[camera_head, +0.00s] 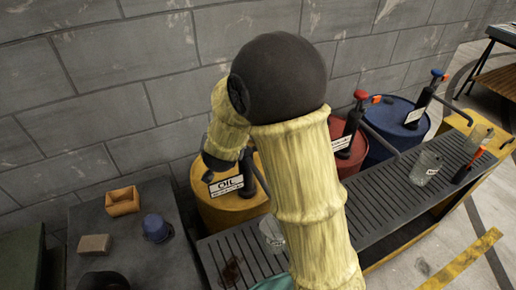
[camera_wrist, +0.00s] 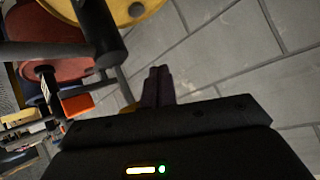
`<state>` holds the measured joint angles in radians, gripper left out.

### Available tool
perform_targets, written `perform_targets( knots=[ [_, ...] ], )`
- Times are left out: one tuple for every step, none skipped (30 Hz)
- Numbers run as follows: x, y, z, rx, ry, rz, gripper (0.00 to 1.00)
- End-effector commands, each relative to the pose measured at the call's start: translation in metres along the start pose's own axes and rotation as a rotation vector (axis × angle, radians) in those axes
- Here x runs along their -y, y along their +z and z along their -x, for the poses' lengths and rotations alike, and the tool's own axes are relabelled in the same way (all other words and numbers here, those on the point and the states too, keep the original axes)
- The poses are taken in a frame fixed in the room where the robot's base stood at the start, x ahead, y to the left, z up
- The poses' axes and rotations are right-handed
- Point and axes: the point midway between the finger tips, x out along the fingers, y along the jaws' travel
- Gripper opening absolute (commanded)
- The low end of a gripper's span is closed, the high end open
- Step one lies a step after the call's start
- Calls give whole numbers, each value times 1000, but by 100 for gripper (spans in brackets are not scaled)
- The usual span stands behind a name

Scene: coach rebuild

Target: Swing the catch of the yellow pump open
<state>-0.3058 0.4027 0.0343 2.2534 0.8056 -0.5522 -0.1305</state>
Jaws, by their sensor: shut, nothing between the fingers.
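The yellow drum (camera_head: 238,210) with an OIL label (camera_head: 226,187) stands by the wall in the head view. My arm covers most of the yellow pump there. In the wrist view the drum's yellow lid (camera_wrist: 125,12) is at the top, and the pump's thick black body (camera_wrist: 101,32) reaches down from it. My gripper (camera_wrist: 158,70) is shut and empty, to the right of that body, with the wall behind it. A small yellow part (camera_wrist: 128,109) shows just left of the fingers, partly hidden by my gripper. I cannot tell whether it is the catch or whether the fingers touch it.
A red drum (camera_head: 347,164) and a blue drum (camera_head: 396,112) with similar pumps stand to the right. An orange part (camera_wrist: 77,104) lies left of my gripper. A slatted bench (camera_head: 400,188) with glass jars runs in front. A dark table (camera_head: 130,230) is at left.

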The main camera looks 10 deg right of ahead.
Motion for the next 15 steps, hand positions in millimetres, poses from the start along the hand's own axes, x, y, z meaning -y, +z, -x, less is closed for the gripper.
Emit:
perform_targets(
  knots=[
    [8, -2, -8, -55, 30, -26, 0],
    [10, -4, -12, -91, 55, -45, 0],
    [13, -6, -16, -141, 91, -68, 0],
    [14, -7, -19, -177, 119, -82, 0],
    [15, -7, -20, -213, 151, -97, 0],
    [15, -7, -22, -259, 195, -115, 0],
    [15, -5, -22, -293, 229, -124, 0],
    [14, -4, -22, -327, 268, -133, 0],
    [13, 0, -20, -370, 319, -142, 0],
    [12, 4, -18, -401, 360, -146, 0],
    [11, 8, -15, -432, 402, -149, 0],
    [10, 14, -10, -472, 460, -150, 0],
    [9, 19, -6, -501, 505, -148, 0],
    [8, 25, -1, -529, 552, -144, 0],
    [6, 33, 7, -565, 614, -135, 0]
  ],
)
